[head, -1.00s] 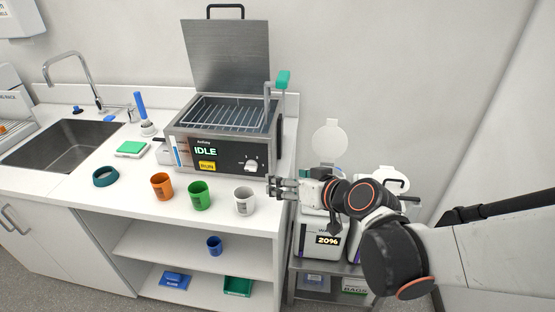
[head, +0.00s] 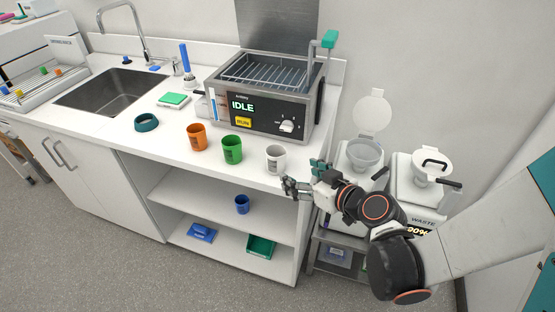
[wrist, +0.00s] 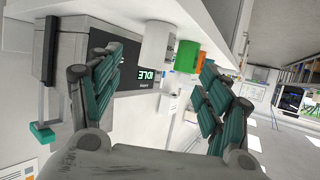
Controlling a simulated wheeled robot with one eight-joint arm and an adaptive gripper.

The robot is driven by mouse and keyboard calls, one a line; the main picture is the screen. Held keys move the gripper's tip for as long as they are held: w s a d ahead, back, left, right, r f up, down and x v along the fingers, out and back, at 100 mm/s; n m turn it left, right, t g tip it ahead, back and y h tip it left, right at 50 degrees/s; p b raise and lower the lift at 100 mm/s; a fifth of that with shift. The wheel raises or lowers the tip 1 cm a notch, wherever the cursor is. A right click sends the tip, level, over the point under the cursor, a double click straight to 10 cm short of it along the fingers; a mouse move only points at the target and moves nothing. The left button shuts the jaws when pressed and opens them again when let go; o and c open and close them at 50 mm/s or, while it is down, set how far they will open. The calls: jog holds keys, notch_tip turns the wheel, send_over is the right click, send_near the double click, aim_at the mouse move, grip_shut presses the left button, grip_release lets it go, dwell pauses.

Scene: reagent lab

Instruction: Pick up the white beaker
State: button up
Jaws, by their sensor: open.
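The white beaker (head: 276,159) stands upright near the front right corner of the counter in the head view. It is at the right end of a row with the green beaker (head: 232,149) and the orange beaker (head: 197,137). My gripper (head: 302,178) is open and empty, just right of and in front of the white beaker, apart from it. In the wrist view the open fingers (wrist: 155,95) spread wide, with the white beaker (wrist: 157,45) beyond them, left of the green beaker (wrist: 187,56).
A bath device (head: 262,95) reading IDLE stands behind the beakers. A teal ring (head: 146,122) lies to the left, near the sink (head: 95,92). Waste bins (head: 420,185) stand right of the counter. A blue cup (head: 242,204) and trays are on the shelves below.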

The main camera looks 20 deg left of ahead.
aim_at(280, 165)
jog(key=b+x, duration=0.1)
jog(key=x, duration=0.7)
jog(key=shift+b+x, duration=1.2)
jog(key=shift+x, duration=1.7)
jog(key=shift+d+r, duration=0.1)
jog(key=shift+r, duration=0.1)
jog(key=c, duration=1.2)
